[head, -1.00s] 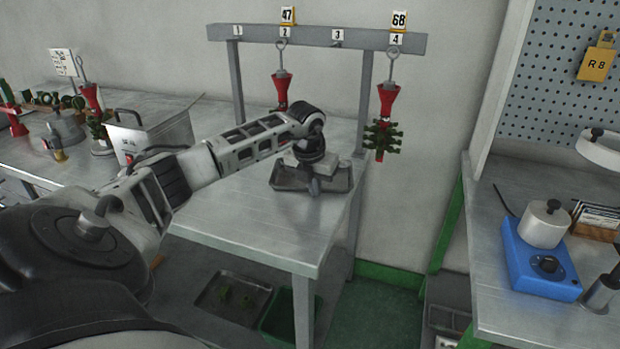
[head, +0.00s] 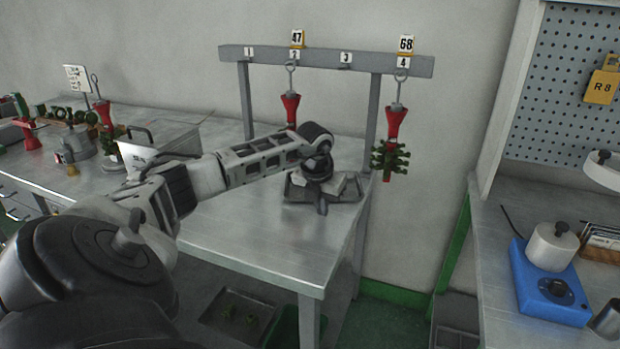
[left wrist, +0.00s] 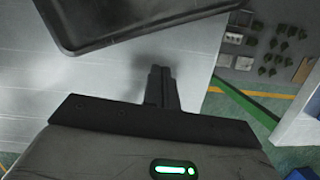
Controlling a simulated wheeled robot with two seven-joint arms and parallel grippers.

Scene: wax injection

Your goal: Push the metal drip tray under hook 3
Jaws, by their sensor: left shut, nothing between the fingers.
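The metal drip tray (head: 349,195) lies on the metal table, below the rail and roughly beneath label 3 (head: 345,59). My left gripper (head: 322,208) points down at the tray's front side and hides part of it. In the left wrist view the dark tray (left wrist: 100,32) fills the top left. The left fingers (left wrist: 160,72) are together and empty, close to the tray's near edge. I cannot tell whether they touch it. No hook shows clearly under label 3. My right gripper is out of view.
Red funnels with green pieces hang at 2 (head: 290,108) and 4 (head: 391,150); my arm hides part of the first. The table (head: 270,238) is bare in front of the tray. Its right edge is near the tray. A blue device (head: 548,290) stands on the right bench.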

